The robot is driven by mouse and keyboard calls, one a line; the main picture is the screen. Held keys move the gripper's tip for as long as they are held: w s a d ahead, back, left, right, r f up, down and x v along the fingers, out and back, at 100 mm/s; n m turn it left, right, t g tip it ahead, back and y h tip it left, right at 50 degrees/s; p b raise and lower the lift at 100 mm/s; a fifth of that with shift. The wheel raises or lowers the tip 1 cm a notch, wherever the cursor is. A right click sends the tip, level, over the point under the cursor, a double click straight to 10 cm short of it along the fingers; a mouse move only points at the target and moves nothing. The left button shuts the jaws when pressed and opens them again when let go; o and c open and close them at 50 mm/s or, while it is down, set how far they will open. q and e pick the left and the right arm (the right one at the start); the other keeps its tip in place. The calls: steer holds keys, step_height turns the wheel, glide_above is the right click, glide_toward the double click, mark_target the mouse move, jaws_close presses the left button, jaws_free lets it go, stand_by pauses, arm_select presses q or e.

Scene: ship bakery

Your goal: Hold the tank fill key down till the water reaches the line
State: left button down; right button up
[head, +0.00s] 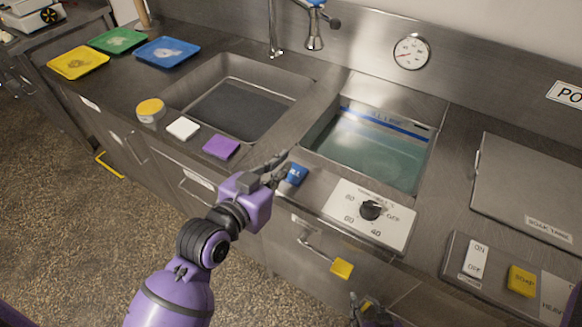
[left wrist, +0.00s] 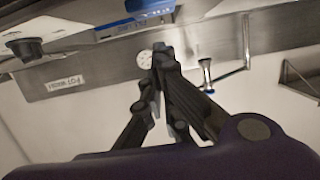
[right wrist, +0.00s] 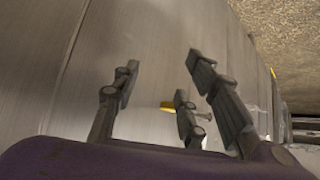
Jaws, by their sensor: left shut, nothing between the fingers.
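The blue fill key (head: 295,174) sits on the counter's front strip, left of the temperature dial. My left gripper (head: 283,158) is shut and empty, its tips just above and left of the key in the head view; I cannot tell whether they touch it. The tips also show in the left wrist view (left wrist: 160,50). The tank (head: 422,172) holds greenish water (head: 372,152). The blue fill line (head: 400,124) runs along its back wall, with the water surface below it. My right gripper (right wrist: 165,62) is open and empty by the cabinet fronts.
A dial knob (head: 371,209) stands right of the key. An empty-looking sink (head: 240,107) is to the left, with a purple sponge (head: 221,147), a white block (head: 183,128) and a yellow-lidded tub (head: 150,110) before it. A closed tank lid (head: 530,180) and a yellow soap key (head: 522,281) are right.

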arm_select(q)
steer(key=v, duration=0.5)
steer(key=shift+a+r+b, duration=0.15)
steer(key=shift+b, duration=0.15)
arm_select(e)
steer(key=shift+d+f, duration=0.3)
steer(key=shift+s+a+f, duration=0.1)
steer(key=shift+s+f, duration=0.05)
stand_by(0.3)
